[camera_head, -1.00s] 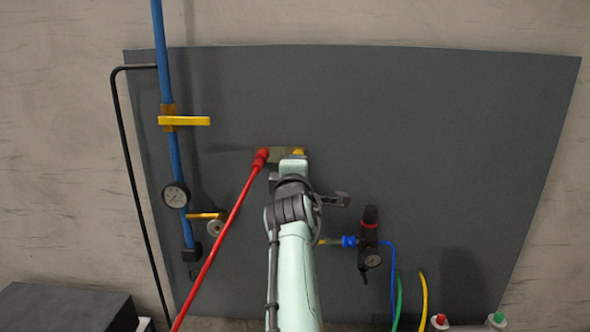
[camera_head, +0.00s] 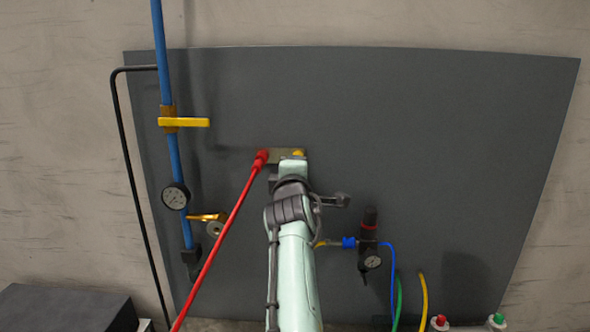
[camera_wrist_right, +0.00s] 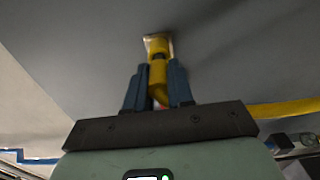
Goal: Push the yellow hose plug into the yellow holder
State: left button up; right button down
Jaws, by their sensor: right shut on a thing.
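In the right wrist view my right gripper (camera_wrist_right: 158,82) is shut on the yellow hose plug (camera_wrist_right: 158,72). The plug points away from the camera, and its tip meets the yellow holder (camera_wrist_right: 156,44) on a small pale plate. I cannot tell how deep the plug sits. In the head view my right arm reaches up to the panel and hides the plug. A bit of yellow (camera_head: 298,153) shows just above the gripper, at the holder plate (camera_head: 284,156). My left gripper is not in view.
A red plug and hose (camera_head: 240,198) run down from the plate, close left of my arm. A blue pipe (camera_head: 173,152) with a yellow lever (camera_head: 185,122) and a gauge stands further left. A regulator (camera_head: 368,240) hangs to the right. The upper right panel is clear.

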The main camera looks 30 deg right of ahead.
jog(key=shift+w+d, duration=0.1)
dwell(0.5)
jog(key=c, duration=0.7)
grip_release()
jog(key=shift+s+a+f, duration=0.2)
jog(key=shift+s+a, duration=0.15)
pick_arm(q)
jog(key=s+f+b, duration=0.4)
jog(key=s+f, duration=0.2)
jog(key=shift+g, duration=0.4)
pick_arm(e)
jog(key=v, duration=1.2)
jog(key=shift+s+r, duration=0.15)
jog(key=shift+s, duration=0.15)
